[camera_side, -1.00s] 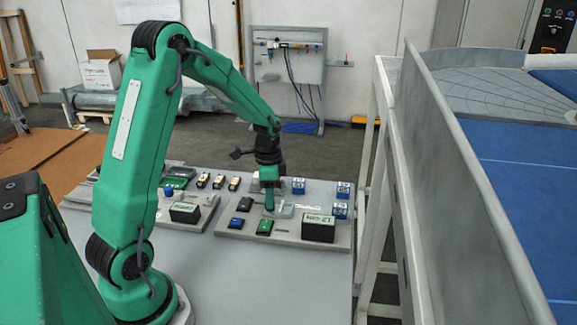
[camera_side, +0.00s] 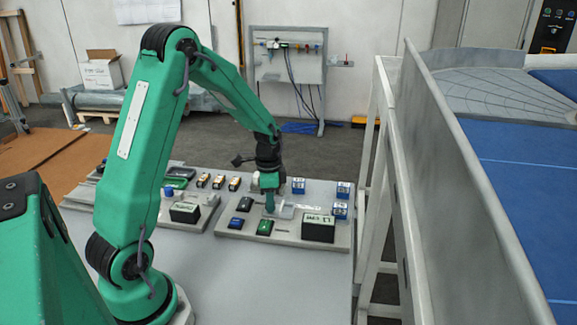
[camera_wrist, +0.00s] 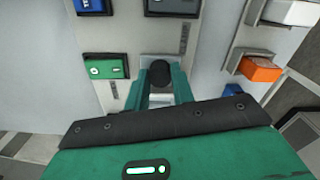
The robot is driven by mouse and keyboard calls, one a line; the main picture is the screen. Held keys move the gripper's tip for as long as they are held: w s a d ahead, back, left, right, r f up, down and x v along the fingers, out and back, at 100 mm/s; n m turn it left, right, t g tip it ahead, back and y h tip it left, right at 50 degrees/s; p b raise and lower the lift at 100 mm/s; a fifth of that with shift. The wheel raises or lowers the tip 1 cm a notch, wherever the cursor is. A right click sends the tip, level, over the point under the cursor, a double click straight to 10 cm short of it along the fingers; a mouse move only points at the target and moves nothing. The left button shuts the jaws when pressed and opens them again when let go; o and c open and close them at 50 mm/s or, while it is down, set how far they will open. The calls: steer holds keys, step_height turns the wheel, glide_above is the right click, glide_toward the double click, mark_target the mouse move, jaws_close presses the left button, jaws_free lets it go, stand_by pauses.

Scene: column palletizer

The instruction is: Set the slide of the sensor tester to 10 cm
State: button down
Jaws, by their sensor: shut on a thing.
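The sensor tester is a grey panel (camera_side: 285,236) on the table in the side view. A black display box (camera_side: 319,229) with a pale face stands at its right end; its lettering is too small to read surely. My gripper (camera_side: 270,207) points down over the panel's middle. In the wrist view its green fingers (camera_wrist: 165,88) are closed around a small part with a dark round top (camera_wrist: 160,72), which appears to be the slide's knob. The fingers hide most of the slide and its scale.
Blue-and-white blocks (camera_side: 343,190) stand behind and to the right. A second panel with a display box (camera_side: 185,212) lies left. A metal guard wall (camera_side: 455,170) rises right of the table.

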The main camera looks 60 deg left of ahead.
steer(key=shift+w+d, duration=0.5)
steer(key=c, duration=1.2)
jaws_free()
steer(key=shift+r, duration=0.1)
step_height(320, 180, up, 8)
steer(key=shift+f, duration=0.15)
